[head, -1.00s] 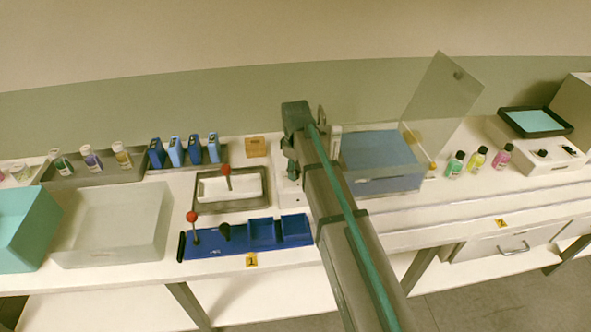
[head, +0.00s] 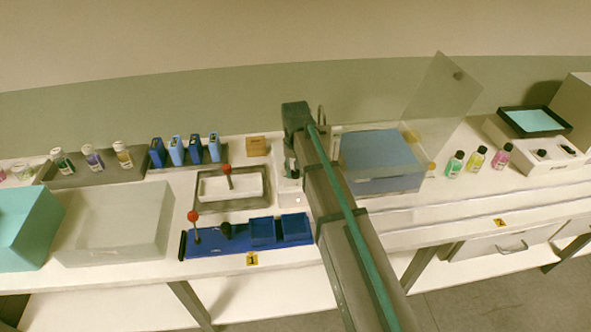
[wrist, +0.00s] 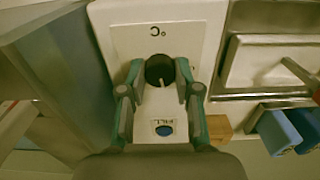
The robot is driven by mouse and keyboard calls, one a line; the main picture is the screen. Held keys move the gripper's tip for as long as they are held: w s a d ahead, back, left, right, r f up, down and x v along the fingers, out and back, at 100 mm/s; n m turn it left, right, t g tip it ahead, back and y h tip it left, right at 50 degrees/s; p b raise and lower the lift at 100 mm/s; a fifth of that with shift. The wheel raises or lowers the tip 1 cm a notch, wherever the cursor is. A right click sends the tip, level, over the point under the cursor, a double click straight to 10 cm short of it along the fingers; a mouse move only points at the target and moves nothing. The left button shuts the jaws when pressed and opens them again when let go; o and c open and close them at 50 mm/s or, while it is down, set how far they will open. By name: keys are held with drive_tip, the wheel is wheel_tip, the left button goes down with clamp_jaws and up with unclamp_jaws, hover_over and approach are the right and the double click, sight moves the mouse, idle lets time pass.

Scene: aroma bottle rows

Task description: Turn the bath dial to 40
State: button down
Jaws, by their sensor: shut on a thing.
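The black round bath dial (wrist: 159,69) with a white pointer line is on a pale control panel (wrist: 203,30) marked "°C" in the wrist view. The pointer runs toward the lower part of that picture. My gripper (wrist: 160,72) is shut on the dial, one finger on each side. A blue button (wrist: 164,130) labelled "FILL" sits below the dial, between the finger bases. In the head view my arm hides the dial, and part of the panel (head: 290,193) shows left of it. The bath (head: 385,186) with blue water stands right of my arm.
A clear raised lid (head: 440,105) stands at the bath's right. A metal tray (head: 232,203) with a red-knobbed tool and a blue rack (head: 215,245) lie left of the panel. Several blue cartridges and a wooden block (head: 257,146) stand behind. Coloured bottles (head: 477,160) stand at right.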

sight(295, 172)
drive_tip(key=shift+m, duration=0.9)
drive_tip(key=c, duration=0.8)
unclamp_jaws()
drive_tip(key=shift+r, duration=0.15)
wheel_tip(295, 172, up, 12)
